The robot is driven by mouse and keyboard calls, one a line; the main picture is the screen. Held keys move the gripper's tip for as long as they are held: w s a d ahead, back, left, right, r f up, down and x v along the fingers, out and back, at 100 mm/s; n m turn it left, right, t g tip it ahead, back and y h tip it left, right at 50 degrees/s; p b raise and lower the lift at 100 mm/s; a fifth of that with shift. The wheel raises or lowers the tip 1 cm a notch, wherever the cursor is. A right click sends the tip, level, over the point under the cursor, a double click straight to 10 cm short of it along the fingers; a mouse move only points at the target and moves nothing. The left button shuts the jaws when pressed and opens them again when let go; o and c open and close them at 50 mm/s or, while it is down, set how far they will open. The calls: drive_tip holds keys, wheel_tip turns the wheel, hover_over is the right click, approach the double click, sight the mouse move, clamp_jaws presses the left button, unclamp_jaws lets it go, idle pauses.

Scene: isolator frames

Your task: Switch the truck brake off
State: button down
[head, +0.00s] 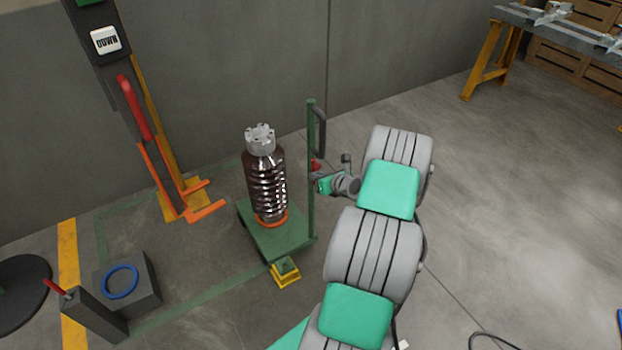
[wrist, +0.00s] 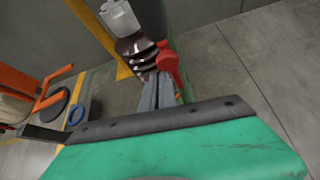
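The truck is a low green platform (head: 292,236) with an upright green post (head: 311,215). A small red part (head: 315,165), possibly the brake lever, shows at the post beside my gripper (head: 318,184). In the wrist view a red lever-like part (wrist: 168,62) stands just beyond my narrow grey fingers (wrist: 160,92). The fingers look close together; whether they touch the red part or are shut on it I cannot tell.
A brown ribbed isolator (head: 267,185) with a grey cap stands on the truck. A lift column with a DOWN sign (head: 106,40) and orange forks stands at the left. A grey box with a blue ring (head: 120,281) is at lower left.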

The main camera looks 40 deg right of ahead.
drive_tip(key=shift+d+r, duration=0.35)
drive_tip(key=shift+d, duration=0.25)
drive_tip(key=shift+d+r, duration=0.2)
drive_tip(key=shift+d, duration=0.15)
drive_tip(key=a+f+p, duration=0.1)
drive_tip(key=a+f, duration=0.1)
drive_tip(key=a, duration=0.2)
drive_tip(key=s+d+r, duration=0.1)
drive_tip(key=s+d, duration=0.1)
drive_tip(key=s, duration=0.7)
drive_tip(key=shift+s+d+r+p, duration=0.2)
drive_tip(key=shift+s+d+p, duration=0.05)
drive_tip(key=shift+s+p, duration=0.05)
